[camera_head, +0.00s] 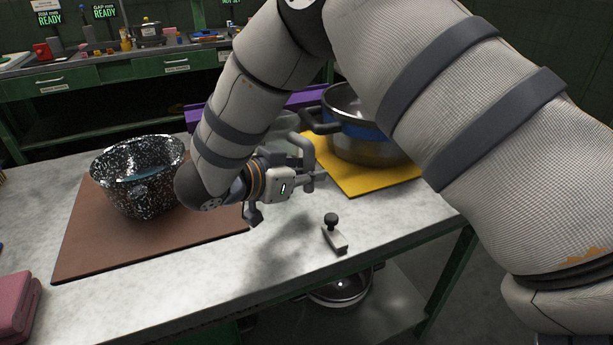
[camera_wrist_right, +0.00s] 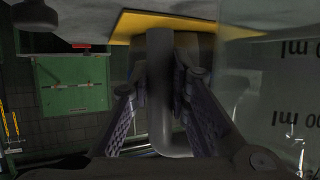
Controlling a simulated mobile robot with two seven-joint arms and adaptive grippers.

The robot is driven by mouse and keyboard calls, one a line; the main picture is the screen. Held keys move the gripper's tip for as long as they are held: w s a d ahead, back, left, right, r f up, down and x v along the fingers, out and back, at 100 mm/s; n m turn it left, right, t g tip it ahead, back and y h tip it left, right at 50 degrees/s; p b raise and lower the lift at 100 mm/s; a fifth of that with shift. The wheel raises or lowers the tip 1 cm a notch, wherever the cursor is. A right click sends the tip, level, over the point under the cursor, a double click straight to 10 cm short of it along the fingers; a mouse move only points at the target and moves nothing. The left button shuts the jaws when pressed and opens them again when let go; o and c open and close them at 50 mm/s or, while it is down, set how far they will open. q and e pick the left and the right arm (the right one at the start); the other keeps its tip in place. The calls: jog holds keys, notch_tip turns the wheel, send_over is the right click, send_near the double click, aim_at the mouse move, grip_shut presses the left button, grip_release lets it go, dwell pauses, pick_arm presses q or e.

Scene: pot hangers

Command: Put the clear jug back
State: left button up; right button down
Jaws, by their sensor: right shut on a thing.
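The clear jug (camera_wrist_right: 265,90) shows in the right wrist view as a see-through wall with dark markings, some reading "ml" upside down. Its grey handle (camera_wrist_right: 161,90) stands between the two fingers of my right gripper (camera_wrist_right: 160,95), which is shut on it. In the head view my right gripper (camera_head: 300,182) is over the table, between the speckled bowl and the yellow mat. The jug's body is hard to make out there, being clear and partly behind my arm. My left gripper is not in view.
A black-and-white speckled bowl (camera_head: 138,190) stands on a brown mat (camera_head: 90,235). A blue-banded steel pot (camera_head: 358,135) stands on a yellow mat (camera_head: 375,182). A small knobbed block (camera_head: 335,237) lies near the table's front edge. A lidded pot (camera_head: 340,290) sits below.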

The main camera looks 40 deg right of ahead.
jog(key=shift+f, duration=0.55)
jog(key=shift+r, duration=0.15)
jog(key=c, duration=1.5)
grip_release()
jog(key=shift+f, duration=0.2)
jog(key=shift+a+r, duration=0.1)
jog(key=shift+r, duration=0.2)
jog(key=v, duration=1.2)
jog(key=shift+s+f, duration=0.1)
jog(key=shift+f, duration=0.05)
